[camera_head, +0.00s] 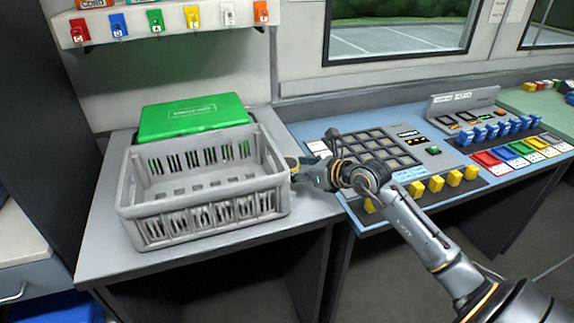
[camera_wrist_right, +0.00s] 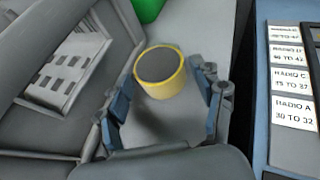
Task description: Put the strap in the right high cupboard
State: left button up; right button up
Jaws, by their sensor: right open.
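A short round yellow roll with a dark grey top, which looks like the rolled strap (camera_wrist_right: 163,92), stands on the grey table. In the head view a small part of the strap (camera_head: 291,162) shows between the crate's right side and my right gripper (camera_head: 300,169). My right gripper is open. In the right wrist view its fingers (camera_wrist_right: 167,97) are on either side of the near part of the roll, with gaps visible. My left gripper is not in view. The right high cupboard is not in view.
A grey plastic crate (camera_head: 205,222) stands just left of the roll, close to my gripper. A green case (camera_head: 192,117) lies behind it. A control console (camera_head: 425,165) with keys and switches is at right. A key rack (camera_head: 165,22) hangs above.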

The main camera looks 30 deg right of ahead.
jog(key=shift+x, duration=1.1)
jog(key=c, duration=1.1)
